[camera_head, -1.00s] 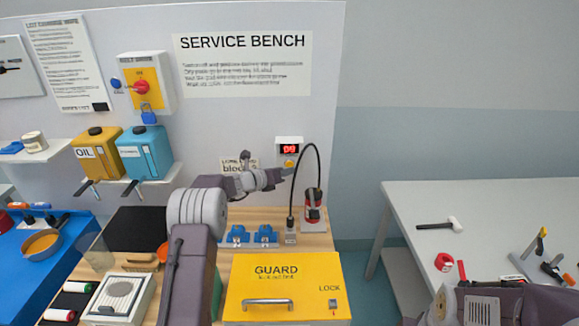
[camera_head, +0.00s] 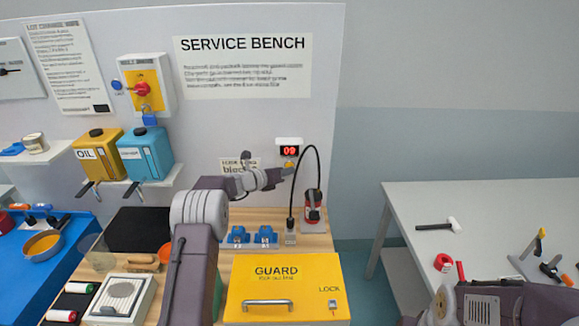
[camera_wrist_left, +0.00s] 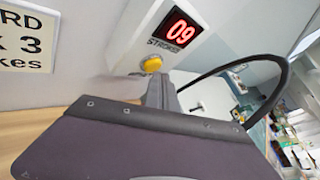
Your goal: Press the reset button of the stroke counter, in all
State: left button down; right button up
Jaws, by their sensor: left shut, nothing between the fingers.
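The stroke counter (camera_head: 289,142) is a small white box on the back panel with a red display reading 09. The display also shows in the left wrist view (camera_wrist_left: 180,32), with STROKES printed below it. Its yellow reset button (camera_wrist_left: 152,64) sits below the display. My left gripper (camera_head: 288,173) is shut and empty, with its tips just below the button in the head view. In the left wrist view the shut fingers (camera_wrist_left: 160,82) point at the button's lower edge. I cannot tell whether they touch it. My right gripper is not in view; part of my right arm shows at bottom right.
A black cable (camera_head: 317,165) arches just right of the counter, beside a red device (camera_head: 312,208). Oil and blue cans (camera_head: 146,153) stand on the left shelf. A grey table (camera_head: 480,205) is at right.

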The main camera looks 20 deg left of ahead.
pick_arm(q)
jog(key=shift+w+a+p, duration=0.15)
jog(key=shift+w+p, duration=0.2)
jog(key=shift+p, duration=0.15)
dwell(0.5)
jog(key=shift+s+d+b, duration=0.25)
jog(key=shift+s+b, duration=0.5)
jog(key=shift+b, duration=0.15)
jog(key=s+b, duration=0.2)
jog(key=s+d+b, duration=0.1)
jog(key=s+b, duration=0.1)
jog(key=shift+s+d, duration=0.2)
jog(key=shift+s, duration=0.2)
